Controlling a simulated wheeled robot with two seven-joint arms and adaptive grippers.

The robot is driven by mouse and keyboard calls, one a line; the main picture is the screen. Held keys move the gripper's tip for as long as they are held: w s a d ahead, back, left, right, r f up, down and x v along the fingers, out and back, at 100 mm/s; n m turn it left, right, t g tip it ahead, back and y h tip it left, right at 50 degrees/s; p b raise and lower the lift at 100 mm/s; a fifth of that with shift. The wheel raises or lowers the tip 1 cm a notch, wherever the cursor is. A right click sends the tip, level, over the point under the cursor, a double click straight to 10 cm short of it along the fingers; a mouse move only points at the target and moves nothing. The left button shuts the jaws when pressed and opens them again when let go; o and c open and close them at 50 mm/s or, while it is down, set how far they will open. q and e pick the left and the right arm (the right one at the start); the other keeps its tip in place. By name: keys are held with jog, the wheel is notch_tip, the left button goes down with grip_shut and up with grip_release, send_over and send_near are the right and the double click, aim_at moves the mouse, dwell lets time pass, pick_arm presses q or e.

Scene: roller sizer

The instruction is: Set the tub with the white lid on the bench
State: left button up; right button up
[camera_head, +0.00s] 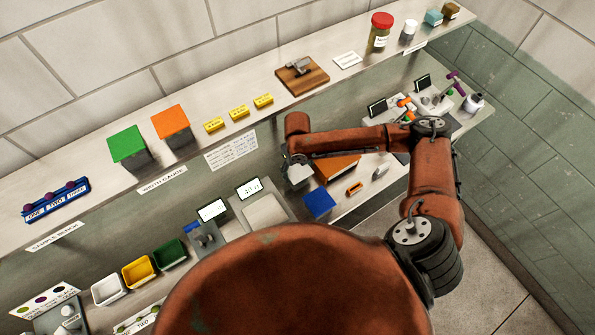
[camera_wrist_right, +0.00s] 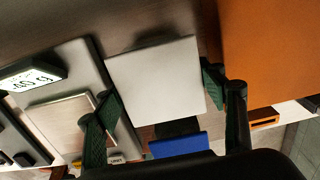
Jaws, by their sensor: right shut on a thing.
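The tub with the white lid shows in the right wrist view as a pale square lid (camera_wrist_right: 155,85). My right gripper (camera_wrist_right: 160,97) is shut on it, with one dark green finger at each side. In the head view my right gripper (camera_head: 295,162) is above the lower work surface (camera_head: 346,207), and the white lid (camera_head: 300,175) shows just below it. The sides of the tub are mostly hidden, and I cannot tell whether it touches the surface. My left gripper is not in view.
A blue-lidded tub (camera_head: 318,204) and an orange-topped box (camera_head: 338,167) stand close by. A scale (camera_head: 265,212) is to the left. The upper shelf (camera_head: 95,190) holds green and orange-topped tubs and a purple-knobbed rack; a "SAMPLE BENCH" sign (camera_head: 55,238) is on its front.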

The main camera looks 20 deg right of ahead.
aim_at(297, 169)
jog(key=shift+f, duration=0.7)
jog(key=o, duration=1)
jog(key=shift+f, duration=0.15)
jog(key=shift+o, duration=0.2)
notch_tip(297, 169, up, 12)
jog(key=shift+r+b, duration=0.2)
jog(key=shift+b, duration=0.25)
